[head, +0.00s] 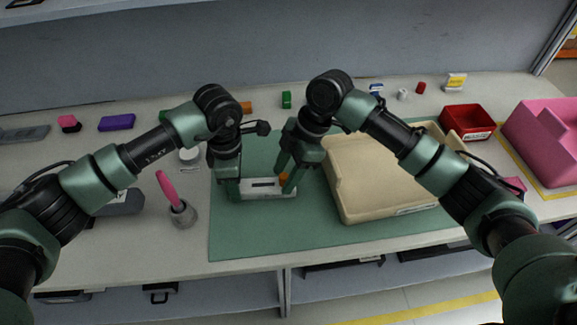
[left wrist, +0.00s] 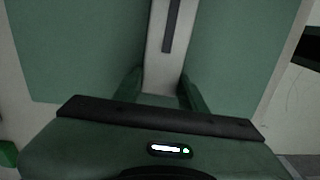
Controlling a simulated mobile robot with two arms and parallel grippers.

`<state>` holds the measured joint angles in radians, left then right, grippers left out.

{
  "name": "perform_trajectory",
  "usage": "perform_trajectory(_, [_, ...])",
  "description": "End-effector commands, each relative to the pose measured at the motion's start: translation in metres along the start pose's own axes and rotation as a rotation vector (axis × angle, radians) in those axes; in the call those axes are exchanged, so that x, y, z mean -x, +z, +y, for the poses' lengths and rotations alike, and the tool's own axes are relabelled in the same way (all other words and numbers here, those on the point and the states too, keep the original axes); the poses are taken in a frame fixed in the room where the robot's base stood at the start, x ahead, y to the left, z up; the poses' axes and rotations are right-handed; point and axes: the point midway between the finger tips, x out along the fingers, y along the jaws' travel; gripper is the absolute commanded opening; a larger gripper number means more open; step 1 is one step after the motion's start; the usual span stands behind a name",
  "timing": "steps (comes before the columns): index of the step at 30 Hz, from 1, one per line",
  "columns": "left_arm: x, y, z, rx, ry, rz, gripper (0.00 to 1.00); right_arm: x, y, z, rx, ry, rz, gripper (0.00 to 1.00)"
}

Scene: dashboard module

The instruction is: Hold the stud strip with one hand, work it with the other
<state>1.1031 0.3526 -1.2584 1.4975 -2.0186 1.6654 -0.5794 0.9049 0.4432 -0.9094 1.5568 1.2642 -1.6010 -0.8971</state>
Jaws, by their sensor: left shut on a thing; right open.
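The stud strip, a white bar with a dark slot along its top (head: 268,193), lies on the green mat (head: 240,235). My left gripper (head: 233,192) is shut on the strip's left end. In the left wrist view the strip (left wrist: 157,72) runs away from between the two fingers (left wrist: 160,95). My right gripper (head: 288,184) is open at the strip's right end. A small orange piece (head: 283,177) shows by its fingers, partly hidden; I cannot tell whether they touch it.
A large beige tray (head: 350,195) stands on the mat just right of my right gripper. A grey cup with a pink-handled tool (head: 183,214) stands left of the mat. A red bin (head: 467,122) and a pink block (head: 545,140) are at the right. The mat's front is clear.

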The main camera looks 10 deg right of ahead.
Motion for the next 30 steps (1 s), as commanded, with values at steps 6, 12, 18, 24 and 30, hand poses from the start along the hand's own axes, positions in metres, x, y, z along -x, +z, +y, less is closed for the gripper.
perform_trajectory(6, [0.000, 0.000, 0.000, 0.000, 0.000, 0.000, 0.00, 0.000, 0.000, 0.000, 0.000, 0.000, 0.000, 0.45])
perform_trajectory(12, [0.000, 0.000, 0.000, 0.000, 0.000, 0.000, 0.00, 0.000, 0.000, 0.000, 0.000, 0.000, 0.000, 0.00])
perform_trajectory(18, [0.000, 0.000, 0.000, 0.000, 0.000, 0.000, 0.00, 0.000, 0.000, 0.000, 0.000, 0.000, 0.000, 0.00])
perform_trajectory(24, [0.000, 0.000, 0.000, 0.000, 0.000, 0.001, 0.00, 0.003, -0.001, 0.000, 0.001, 0.000, 0.001, 0.00])
perform_trajectory(30, [0.000, 0.000, 0.000, 0.000, 0.000, 0.001, 0.00, 0.011, -0.005, 0.001, 0.002, 0.002, 0.001, 0.00])
